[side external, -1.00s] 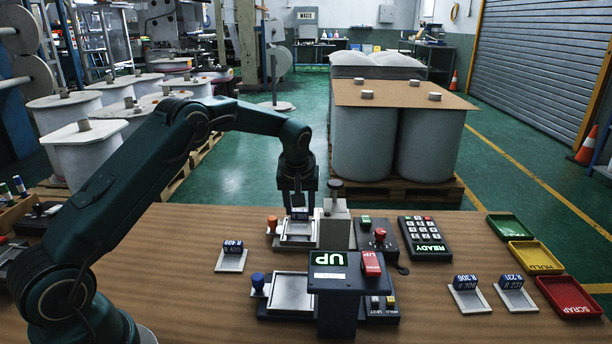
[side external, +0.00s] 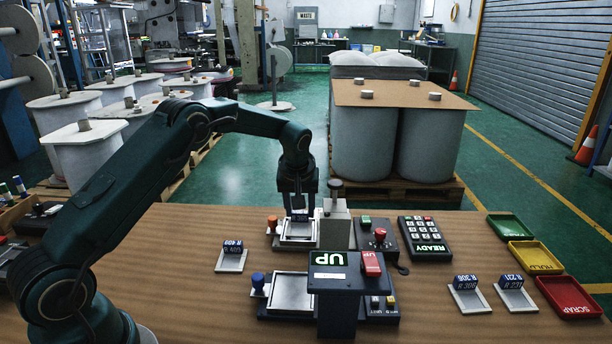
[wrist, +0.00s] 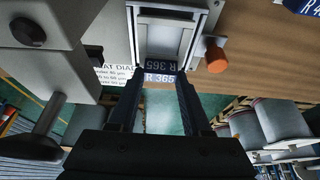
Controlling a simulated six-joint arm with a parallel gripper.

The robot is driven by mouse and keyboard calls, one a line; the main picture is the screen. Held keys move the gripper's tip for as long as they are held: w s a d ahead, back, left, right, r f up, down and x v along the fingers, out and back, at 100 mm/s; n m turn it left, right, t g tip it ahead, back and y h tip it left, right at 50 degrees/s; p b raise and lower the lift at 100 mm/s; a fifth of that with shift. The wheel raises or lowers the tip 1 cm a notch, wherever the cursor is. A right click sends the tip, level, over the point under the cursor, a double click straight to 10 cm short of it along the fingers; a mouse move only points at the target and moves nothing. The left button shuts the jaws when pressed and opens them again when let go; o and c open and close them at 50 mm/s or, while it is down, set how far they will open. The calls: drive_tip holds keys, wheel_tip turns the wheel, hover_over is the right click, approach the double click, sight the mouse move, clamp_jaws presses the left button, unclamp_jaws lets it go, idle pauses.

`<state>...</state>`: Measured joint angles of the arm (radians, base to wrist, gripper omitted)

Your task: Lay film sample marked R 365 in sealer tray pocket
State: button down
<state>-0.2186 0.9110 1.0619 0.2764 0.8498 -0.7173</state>
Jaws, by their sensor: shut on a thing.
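My gripper (side external: 299,214) is shut on the blue tag of the film sample R 365 (wrist: 160,72), whose marking reads in the wrist view. The pale sample extends away from the fingers, over or in the framed tray pocket (wrist: 133,38) beside the orange knob (wrist: 215,57). In the side view this far tray (side external: 283,242) is directly under my gripper. Whether the sample rests on the pocket floor cannot be told. A second framed tray (side external: 291,291) with a blue knob (side external: 257,281) lies nearer the camera and looks empty.
A grey post block (side external: 335,226) stands close right of my gripper. The UP sign box (side external: 335,272) stands in front. Sample R 409 (side external: 231,258) lies left; R 306 (side external: 467,294) and R 231 (side external: 514,294) lie right. Green, yellow and red trays (side external: 570,297) line the right edge.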

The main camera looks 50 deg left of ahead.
drive_tip(key=shift+f, duration=0.1)
unclamp_jaws()
drive_tip(key=shift+r, duration=3.55)
